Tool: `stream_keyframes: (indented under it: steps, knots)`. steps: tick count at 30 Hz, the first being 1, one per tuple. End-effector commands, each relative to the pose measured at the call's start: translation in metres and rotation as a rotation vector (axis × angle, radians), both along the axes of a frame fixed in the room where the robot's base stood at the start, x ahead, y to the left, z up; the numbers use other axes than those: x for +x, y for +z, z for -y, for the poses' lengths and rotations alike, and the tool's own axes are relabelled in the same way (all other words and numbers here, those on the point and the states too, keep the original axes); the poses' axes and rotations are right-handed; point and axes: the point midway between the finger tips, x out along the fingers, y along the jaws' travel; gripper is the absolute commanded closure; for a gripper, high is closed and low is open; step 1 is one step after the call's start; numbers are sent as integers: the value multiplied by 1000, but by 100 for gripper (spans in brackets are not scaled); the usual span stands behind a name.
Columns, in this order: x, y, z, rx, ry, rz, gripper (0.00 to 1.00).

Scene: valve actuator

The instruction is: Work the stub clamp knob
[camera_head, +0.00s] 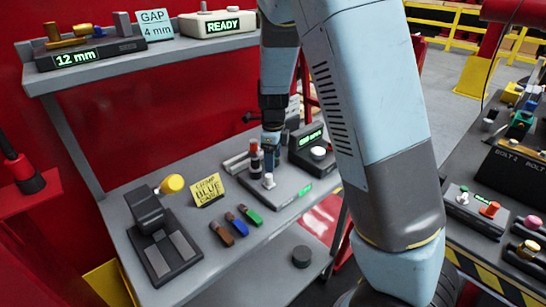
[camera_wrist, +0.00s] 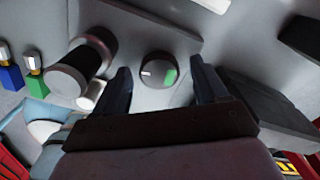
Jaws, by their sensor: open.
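In the head view my gripper (camera_head: 270,141) points down over the back of a grey fixture plate (camera_head: 283,197) on the bench. The plate bears a white-topped stub (camera_head: 268,180) and a dark cylinder (camera_head: 254,162). The knob is not clear there, near my gripper.
A dark box with a green "OPEN" display (camera_head: 311,137) stands just right of my gripper. Brown, blue and green cable pieces (camera_head: 237,222), a yellow "BLUE" card (camera_head: 207,190) and a black press with a yellow knob (camera_head: 150,210) stand left. A shelf (camera_head: 150,50) hangs above.

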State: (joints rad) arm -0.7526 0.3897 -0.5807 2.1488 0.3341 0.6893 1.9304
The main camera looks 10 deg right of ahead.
Motion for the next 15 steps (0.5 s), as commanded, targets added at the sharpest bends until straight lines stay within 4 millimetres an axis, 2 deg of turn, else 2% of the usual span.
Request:
stream_keyframes:
  steps: [2, 15]
  knots:
    - [0, 0, 0, 0, 0, 0, 29]
    - [0, 0, 0, 0, 0, 0, 71]
